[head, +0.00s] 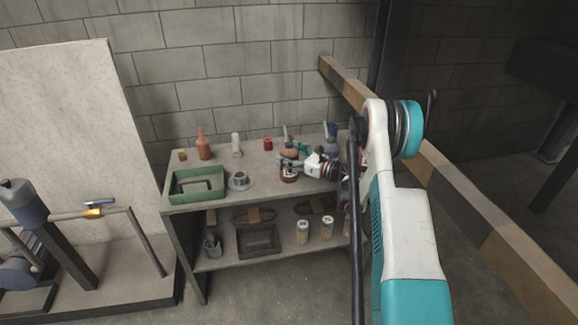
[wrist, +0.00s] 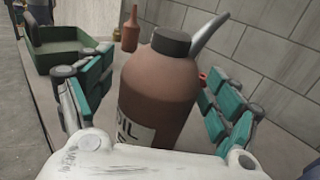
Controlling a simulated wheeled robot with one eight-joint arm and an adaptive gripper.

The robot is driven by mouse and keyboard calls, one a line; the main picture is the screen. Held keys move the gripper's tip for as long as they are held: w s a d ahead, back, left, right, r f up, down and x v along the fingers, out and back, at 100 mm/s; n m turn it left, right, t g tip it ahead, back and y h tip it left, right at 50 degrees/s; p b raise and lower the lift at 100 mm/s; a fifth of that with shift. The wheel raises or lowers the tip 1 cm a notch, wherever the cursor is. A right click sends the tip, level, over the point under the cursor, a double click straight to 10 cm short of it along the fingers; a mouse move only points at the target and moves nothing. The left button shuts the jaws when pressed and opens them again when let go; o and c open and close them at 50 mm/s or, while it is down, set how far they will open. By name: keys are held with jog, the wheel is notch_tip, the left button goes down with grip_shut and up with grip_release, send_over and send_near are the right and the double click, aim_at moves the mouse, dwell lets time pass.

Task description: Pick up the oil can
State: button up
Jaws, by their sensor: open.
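The oil can (wrist: 160,88) is brown with a dark cap, a pale label reading "OIL" and a grey spout leaning up to the right. It stands upright on the table and fills the middle of the wrist view. In the head view the oil can (head: 288,153) is small and partly hidden by my gripper (head: 299,158). My gripper (wrist: 158,100) is open, with one teal-padded finger on each side of the can. Gaps show between the fingers and the can, at least near the tips. The can's base is hidden behind my palm.
The grey table (head: 218,164) also holds a green tray (head: 197,186), an orange-brown bottle (head: 204,146), a red item (head: 268,144) and a blue spouted container (head: 331,139) close to my gripper. A block wall rises behind. Jars stand on the lower shelf.

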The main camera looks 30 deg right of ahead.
jog(key=c, duration=1.3)
jog(key=shift+r, duration=0.1)
